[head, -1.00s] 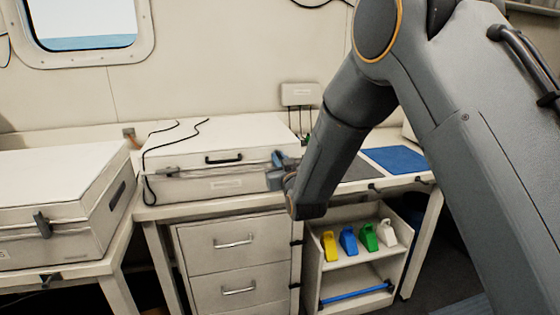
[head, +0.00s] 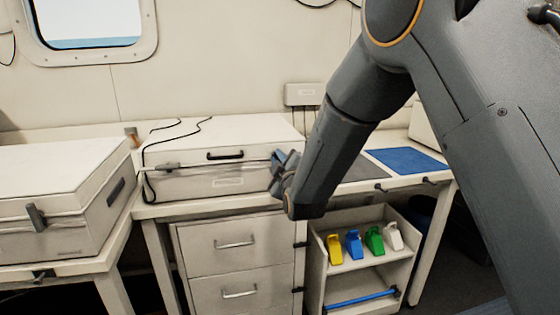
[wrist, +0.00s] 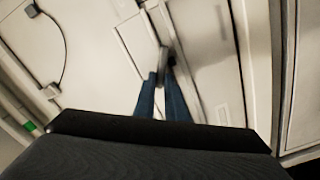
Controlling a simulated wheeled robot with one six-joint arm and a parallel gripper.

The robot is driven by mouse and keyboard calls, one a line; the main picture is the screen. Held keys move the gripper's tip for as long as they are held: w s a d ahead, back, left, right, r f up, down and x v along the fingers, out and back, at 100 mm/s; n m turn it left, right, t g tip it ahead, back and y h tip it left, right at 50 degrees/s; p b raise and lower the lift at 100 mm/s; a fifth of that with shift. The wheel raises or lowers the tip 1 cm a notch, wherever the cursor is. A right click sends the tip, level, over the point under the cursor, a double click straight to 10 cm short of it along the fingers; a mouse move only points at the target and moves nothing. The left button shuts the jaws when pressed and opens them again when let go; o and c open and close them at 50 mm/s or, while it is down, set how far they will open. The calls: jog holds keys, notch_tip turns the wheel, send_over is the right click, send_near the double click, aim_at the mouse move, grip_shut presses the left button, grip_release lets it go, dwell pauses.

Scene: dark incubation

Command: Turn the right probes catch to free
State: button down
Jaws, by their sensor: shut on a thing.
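A white case (head: 185,150) with a black front handle (head: 225,156) stands on the middle bench; its front label is too small to read. Its left catch (head: 165,167) lies roughly level along the seam. My gripper (head: 280,163) is at the right end of the case front, and the arm hides that corner in the head view. In the wrist view my blue fingers (wrist: 163,82) are shut on a small grey catch (wrist: 166,57) on the case's seam. The catch is mostly between the fingertips, and its exact angle is hard to tell.
A second white case (head: 60,190) with a grey catch (head: 36,218) stands on the left. Below are drawers (head: 235,242) and a shelf unit (head: 355,273) with coloured pieces. A blue mat (head: 408,161) lies right of my arm. Black cable (head: 172,132) lies over the lid.

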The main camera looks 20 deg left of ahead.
jog(key=n, duration=0.3)
jog(key=f+n+b, duration=0.1)
jog(key=n, duration=0.2)
jog(key=shift+s+a, duration=0.15)
jog(key=shift+n, duration=0.3)
jog(key=c, duration=1.8)
grip_release()
jog(key=b+v, duration=0.1)
jog(key=v, duration=0.6)
jog(key=shift+s+d, duration=0.25)
jog(key=shift+s, duration=0.05)
